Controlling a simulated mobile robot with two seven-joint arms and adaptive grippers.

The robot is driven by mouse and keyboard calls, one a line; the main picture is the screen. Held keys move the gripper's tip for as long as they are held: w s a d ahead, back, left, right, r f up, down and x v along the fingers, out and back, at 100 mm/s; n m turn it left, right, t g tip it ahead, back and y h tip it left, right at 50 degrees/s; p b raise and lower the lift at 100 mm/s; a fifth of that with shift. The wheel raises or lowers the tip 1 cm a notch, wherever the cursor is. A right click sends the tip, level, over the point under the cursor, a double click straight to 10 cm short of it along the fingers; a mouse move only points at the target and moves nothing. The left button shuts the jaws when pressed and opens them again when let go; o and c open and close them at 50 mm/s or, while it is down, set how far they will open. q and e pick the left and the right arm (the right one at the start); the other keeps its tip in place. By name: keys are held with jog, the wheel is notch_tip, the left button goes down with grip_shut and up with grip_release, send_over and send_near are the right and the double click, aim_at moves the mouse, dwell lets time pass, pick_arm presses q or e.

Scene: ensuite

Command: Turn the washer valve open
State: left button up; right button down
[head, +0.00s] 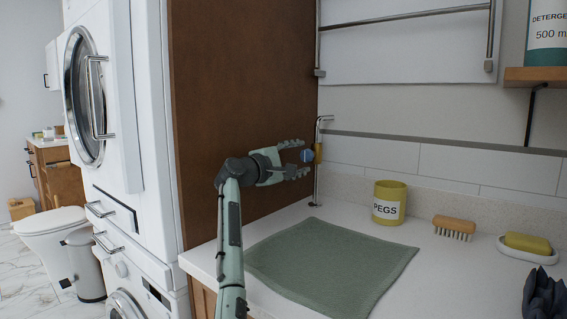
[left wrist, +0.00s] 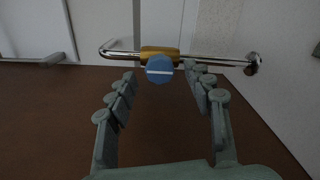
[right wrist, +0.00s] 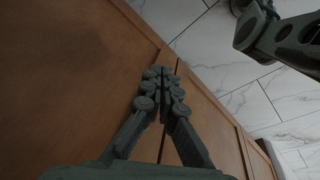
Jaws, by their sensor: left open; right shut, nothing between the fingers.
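The washer valve has a round blue knob (head: 306,155) with a white line on a yellow body (head: 318,152), set on a thin upright chrome pipe (head: 317,185) at the back of the counter. My left gripper (head: 301,157) is open, level with the knob and facing it from the left. In the left wrist view the blue knob (left wrist: 159,69) lies between or just beyond the two fingertips (left wrist: 160,74); contact cannot be told. The white line runs along the pipe's direction there. My right gripper (right wrist: 160,75) is shut and empty in front of brown cabinet doors (right wrist: 75,75).
A tall brown panel (head: 240,110) stands left of the pipe, beside stacked white washing machines (head: 150,90). The counter holds a green cloth (head: 330,260), a yellow PEGS pot (head: 389,203), a brush (head: 454,226) and a soap dish (head: 527,256). A wall rail (head: 400,18) is above.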

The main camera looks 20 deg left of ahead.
pick_arm(q)
jog(key=v, duration=0.8)
jog(key=shift+s, duration=0.2)
jog(key=shift+a, duration=0.1)
jog(key=shift+f, duration=0.1)
